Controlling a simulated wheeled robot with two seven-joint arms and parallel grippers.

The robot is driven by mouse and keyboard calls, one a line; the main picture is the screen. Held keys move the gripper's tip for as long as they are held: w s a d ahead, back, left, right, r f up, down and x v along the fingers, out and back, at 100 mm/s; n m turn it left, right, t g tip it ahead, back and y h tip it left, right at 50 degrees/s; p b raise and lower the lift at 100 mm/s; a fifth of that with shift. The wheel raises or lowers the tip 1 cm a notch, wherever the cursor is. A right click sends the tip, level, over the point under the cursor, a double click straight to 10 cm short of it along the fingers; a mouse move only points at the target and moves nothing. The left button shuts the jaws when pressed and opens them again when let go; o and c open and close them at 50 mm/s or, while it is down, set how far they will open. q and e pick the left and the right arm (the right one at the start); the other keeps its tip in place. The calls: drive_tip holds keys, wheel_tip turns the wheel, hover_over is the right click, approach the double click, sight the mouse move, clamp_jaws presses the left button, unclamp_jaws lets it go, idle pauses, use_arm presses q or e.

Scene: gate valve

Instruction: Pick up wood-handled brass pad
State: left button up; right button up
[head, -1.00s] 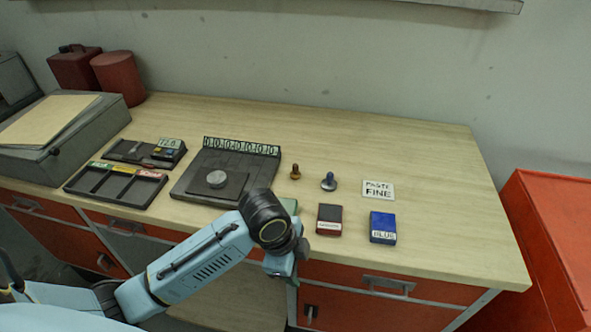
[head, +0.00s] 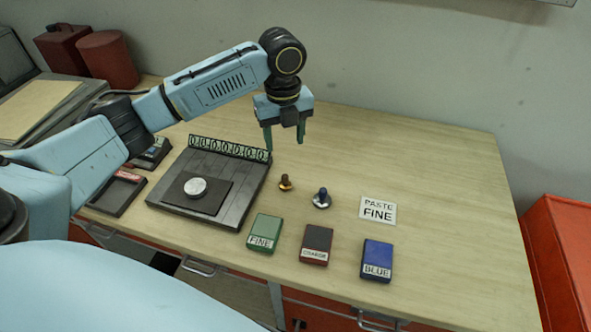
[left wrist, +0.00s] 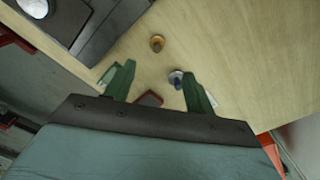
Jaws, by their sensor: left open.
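The wood-handled brass pad (head: 285,183) stands upright on the table, a small brown knob on a brassy base. In the left wrist view the brass pad (left wrist: 157,43) lies beyond the fingertips, between their lines. A similar pad with a blue handle and silvery base (head: 322,198) stands to its right. It also shows by the right finger in the left wrist view (left wrist: 176,78). My left gripper (head: 285,148) is open and empty, pointing down above and behind the brass pad, not touching it. My right gripper is not in view.
A dark plate stand with a silver disc (head: 196,187) is left of the pads. Green (head: 264,233), dark red (head: 316,244) and blue (head: 377,260) boxes line the front. A "PASTE FINE" card (head: 378,210) lies right. The table's right side is clear.

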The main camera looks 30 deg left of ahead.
use_arm(q)
hover_over(285, 176)
wheel_tip(285, 176, down, 6)
drive_tip(key=shift+a+f, duration=0.1)
drive_tip(key=shift+a, duration=0.05)
wheel_tip(285, 176, down, 3)
drive_tip(key=shift+r, duration=0.1)
wheel_tip(285, 176, down, 3)
drive_tip(key=shift+r+p, duration=0.15)
drive_tip(key=shift+p, duration=0.2)
drive_tip(key=shift+f, duration=0.45)
drive_tip(key=c, duration=1.1)
drive_tip(key=shift+r, duration=0.2)
wheel_tip(285, 176, up, 10)
drive_tip(key=shift+f, duration=0.15)
drive_tip(key=o, duration=0.5)
drive_tip(key=c, duration=0.4)
drive_tip(key=shift+o, duration=0.2)
use_arm(e)
drive_tip(key=shift+g, duration=0.4)
drive_tip(key=s, duration=0.4)
drive_tip(key=shift+s, duration=0.4)
